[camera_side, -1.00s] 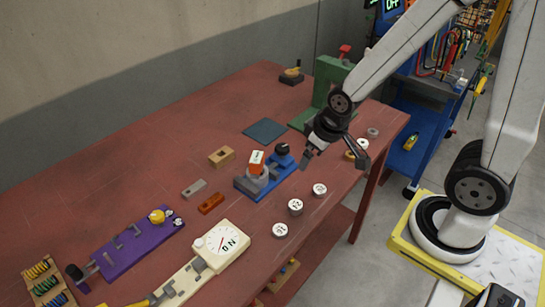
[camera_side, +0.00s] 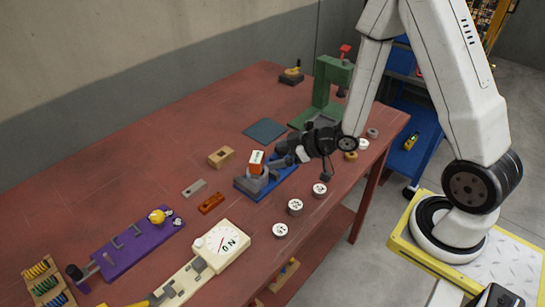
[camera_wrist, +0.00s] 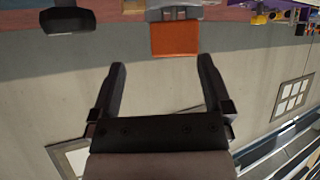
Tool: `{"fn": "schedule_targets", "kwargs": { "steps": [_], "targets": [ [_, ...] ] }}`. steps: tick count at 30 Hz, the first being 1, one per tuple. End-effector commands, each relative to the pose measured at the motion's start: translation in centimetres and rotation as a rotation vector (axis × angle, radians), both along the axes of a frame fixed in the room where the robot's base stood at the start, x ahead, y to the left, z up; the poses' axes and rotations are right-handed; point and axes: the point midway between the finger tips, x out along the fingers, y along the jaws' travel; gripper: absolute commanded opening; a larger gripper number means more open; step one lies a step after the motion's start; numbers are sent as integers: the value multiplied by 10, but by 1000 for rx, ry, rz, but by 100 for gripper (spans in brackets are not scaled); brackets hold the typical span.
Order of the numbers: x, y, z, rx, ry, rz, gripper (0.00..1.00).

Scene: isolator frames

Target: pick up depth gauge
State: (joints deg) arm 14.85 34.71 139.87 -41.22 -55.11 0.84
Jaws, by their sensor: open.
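No part is clearly marked as the depth gauge. The nearest thing to my gripper is an orange-and-white block (camera_side: 257,158) on a grey stand (camera_side: 257,173), set on a blue base (camera_side: 246,188). The orange face (camera_wrist: 175,40) shows upright beyond my fingertips in the wrist view. My gripper (camera_wrist: 162,68) is open and empty, its two dark fingers apart with the orange face past their tips. In the side view my gripper (camera_side: 288,158) reaches in level from the right, just right of the block, and hides the blue knob end of the base.
White round weights (camera_side: 295,206) lie along the near edge. A cream dial device (camera_side: 222,246) and a purple fixture (camera_side: 135,243) sit at left. A wooden block (camera_side: 221,157), orange bar (camera_side: 211,203) and green press (camera_side: 326,90) stand nearby. The table's (camera_side: 130,170) back left is clear.

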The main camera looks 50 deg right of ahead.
Motion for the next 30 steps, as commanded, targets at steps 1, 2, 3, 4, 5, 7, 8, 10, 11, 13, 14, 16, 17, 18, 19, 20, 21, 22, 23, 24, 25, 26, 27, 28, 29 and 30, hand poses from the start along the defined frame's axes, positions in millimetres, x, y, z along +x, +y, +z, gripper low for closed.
{"fn": "schedule_targets", "kwargs": {
  "steps": [1,2,3,4,5,7,8,10,11,13,14,16,17,18,19,20,21,22,23,24,25,26,27,28,29,30],
  "targets": [
    [-1,2,-2,25,-20,17,100],
    [-1,4,-2,39,-34,28,100],
    [-1,5,-2,55,-51,39,100],
    [-2,6,-2,66,-62,48,100],
    [-2,7,-2,76,-72,54,100],
    [-3,9,-1,95,-88,65,100],
    [-3,10,-1,101,-94,70,100],
    [-3,10,-1,110,-102,75,100],
    [-3,11,-1,112,-104,77,100],
    [-3,11,0,114,-106,78,100],
    [-3,11,0,114,-106,78,100],
    [-2,12,-1,113,-107,78,100],
    [-2,12,-1,112,-106,78,100],
    [0,13,-2,113,-106,79,100],
    [2,14,-3,112,-105,79,100],
    [3,15,-4,112,-105,80,100],
    [6,17,-5,112,-105,80,100],
    [8,18,-6,111,-104,79,100],
    [10,19,-7,112,-104,79,100],
    [13,21,-8,112,-104,79,100],
    [14,22,-9,112,-104,79,100],
    [16,22,-10,112,-104,79,100],
    [17,23,-10,112,-105,78,100],
    [18,23,-10,112,-104,77,100],
    [18,23,-10,112,-104,77,100],
    [18,23,-10,112,-104,77,100]
  ]
}}
